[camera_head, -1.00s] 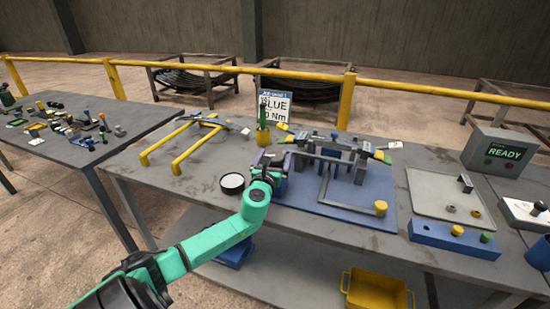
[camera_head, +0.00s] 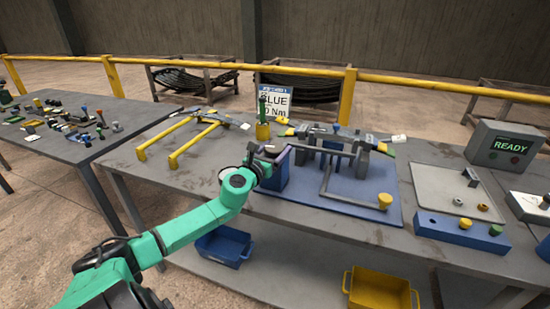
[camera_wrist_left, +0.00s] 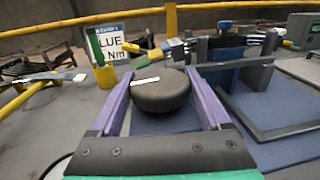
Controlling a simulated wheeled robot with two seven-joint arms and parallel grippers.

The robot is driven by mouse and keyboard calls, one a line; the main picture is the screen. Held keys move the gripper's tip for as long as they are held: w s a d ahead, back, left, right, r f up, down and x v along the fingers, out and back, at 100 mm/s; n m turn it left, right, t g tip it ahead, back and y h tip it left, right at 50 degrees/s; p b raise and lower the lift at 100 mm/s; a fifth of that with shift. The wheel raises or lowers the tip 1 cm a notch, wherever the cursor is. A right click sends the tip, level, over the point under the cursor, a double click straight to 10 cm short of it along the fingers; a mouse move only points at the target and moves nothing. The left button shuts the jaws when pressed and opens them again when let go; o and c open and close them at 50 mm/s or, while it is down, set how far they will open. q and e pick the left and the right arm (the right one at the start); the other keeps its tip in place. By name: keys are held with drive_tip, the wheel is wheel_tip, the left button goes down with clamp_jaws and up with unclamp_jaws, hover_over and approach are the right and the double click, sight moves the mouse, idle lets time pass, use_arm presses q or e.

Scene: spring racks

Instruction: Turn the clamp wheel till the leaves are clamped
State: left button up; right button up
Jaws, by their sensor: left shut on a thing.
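The clamp wheel (camera_wrist_left: 162,92) is a dark round knob with a white mark on its top, in the left wrist view. My left gripper (camera_wrist_left: 160,84) has its two purple fingers on either side of the wheel and is shut on it. In the head view my left gripper (camera_head: 268,158) is at the left end of the clamp fixture (camera_head: 335,157), and the wheel is mostly hidden there. The dark leaves (camera_head: 312,132) lie across the fixture, with coloured ends and a white tag. Whether they are pressed tight is too small to tell. My right gripper is not in view.
A green-handled tool stands in a yellow cup (camera_head: 263,131) behind my gripper, before a sign (camera_head: 277,101). Yellow rails (camera_head: 190,144) lie to the left. A bent bar with a yellow knob (camera_head: 384,201) extends toward the front. A box (camera_head: 503,147) reads READY at right.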

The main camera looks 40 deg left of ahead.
use_arm(q)
drive_tip(key=m+h+b, duration=0.1)
drive_tip(key=h+b, duration=0.1)
drive_tip(key=b, duration=0.1)
drive_tip(key=m+h+b, duration=0.2)
drive_tip(key=h+b, duration=0.1)
drive_tip(key=b, duration=0.1)
drive_tip(key=m+h+b, duration=0.2)
drive_tip(key=h+b, duration=0.1)
drive_tip(key=b, duration=0.1)
drive_tip(key=shift+f, duration=0.25)
drive_tip(key=shift+r+m+h+b, duration=0.15)
drive_tip(key=shift+m+h+b, duration=0.25)
drive_tip(key=shift+m+h, duration=0.15)
drive_tip(key=shift+r+m+g+h, duration=0.15)
drive_tip(key=shift+m+g+h, duration=0.4)
drive_tip(key=shift+h, duration=0.4)
drive_tip(key=shift+d+m+g+h, duration=0.1)
drive_tip(key=shift+m+g+h, duration=0.25)
drive_tip(key=shift+m+h, duration=0.25)
drive_tip(key=shift+h, duration=0.3)
drive_tip(key=o, duration=1.2)
